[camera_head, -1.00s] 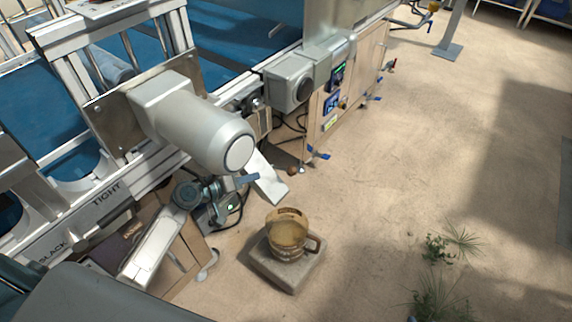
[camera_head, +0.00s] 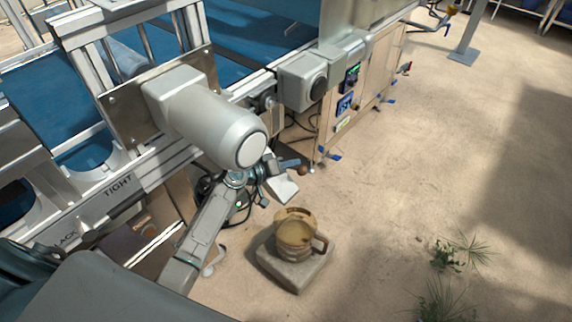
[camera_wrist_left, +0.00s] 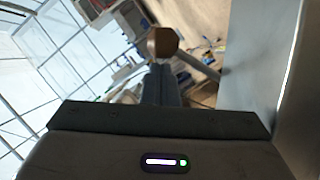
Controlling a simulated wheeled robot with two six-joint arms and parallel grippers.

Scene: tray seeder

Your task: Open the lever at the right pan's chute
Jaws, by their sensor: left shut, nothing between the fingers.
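The lever's round brown knob (camera_head: 302,171) shows beside the pale metal chute (camera_head: 284,189), under the big grey motor housing. In the left wrist view the knob (camera_wrist_left: 162,42) appears just beyond my fingertips, with a grey rod (camera_wrist_left: 198,67) running from near it to the lower right. My left gripper (camera_head: 291,163) is shut and empty, its fingertips pointing right at the knob, very close. I cannot tell whether they touch it. My wrist and the housing hide most of the lever and part of the chute. The right gripper is not in view.
A brown mug-like pot (camera_head: 295,238) stands on a stone block (camera_head: 292,272) below the chute. A wooden cabinet (camera_head: 366,82) with blue-handled valves stands behind. The sandy floor to the right is open.

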